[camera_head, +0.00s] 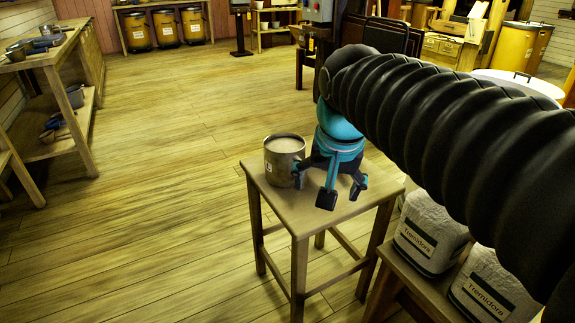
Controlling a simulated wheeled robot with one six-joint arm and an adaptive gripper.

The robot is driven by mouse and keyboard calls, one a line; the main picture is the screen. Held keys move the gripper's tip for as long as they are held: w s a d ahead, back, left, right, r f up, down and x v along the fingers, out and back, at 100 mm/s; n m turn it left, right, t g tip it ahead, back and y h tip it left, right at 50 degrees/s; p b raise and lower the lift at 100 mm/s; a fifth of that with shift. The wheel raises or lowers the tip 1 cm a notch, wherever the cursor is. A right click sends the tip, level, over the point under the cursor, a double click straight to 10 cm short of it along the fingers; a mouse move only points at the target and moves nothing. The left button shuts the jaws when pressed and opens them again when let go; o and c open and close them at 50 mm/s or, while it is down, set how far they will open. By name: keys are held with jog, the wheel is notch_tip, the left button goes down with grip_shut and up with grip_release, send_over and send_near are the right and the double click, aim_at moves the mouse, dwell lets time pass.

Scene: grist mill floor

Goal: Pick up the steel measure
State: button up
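The steel measure (279,165) is a round metal cup with a pale top or contents. It stands upright near the back left of a small wooden stool (320,212). My gripper (330,188), teal with black fingertips, hangs over the stool just right of the measure. Its fingers are spread apart and nothing shows between them. The left fingertip overlaps the measure's right edge in the picture; I cannot tell whether it touches.
Two sacks labelled Tremidora (430,237) sit on a low wooden bench at the lower right. A workbench with tools (45,60) stands at the left. Yellow drums (165,30) stand at the back. The plank floor (140,220) left of the stool is clear.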

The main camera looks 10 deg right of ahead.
jog(key=w+r+m+g, duration=0.2)
jog(key=w+r+m, duration=0.25)
jog(key=w, duration=0.75)
jog(key=m+g+h+b, duration=0.1)
jog(key=m, duration=0.4)
send_near(298, 160)
jog(key=f+b, duration=0.1)
jog(key=f, duration=0.2)
jog(key=d+f+b, duration=0.1)
jog(key=f, duration=0.3)
jog(key=f+b, duration=0.1)
jog(key=f, duration=0.3)
jog(key=shift+w+d+f, duration=0.15)
jog(key=shift+w, duration=0.1)
jog(key=shift+c, duration=0.2)
grip_shut()
notch_tip(298, 160, up, 10)
jog(key=shift+r+p, duration=0.1)
jog(key=shift+p, duration=0.9)
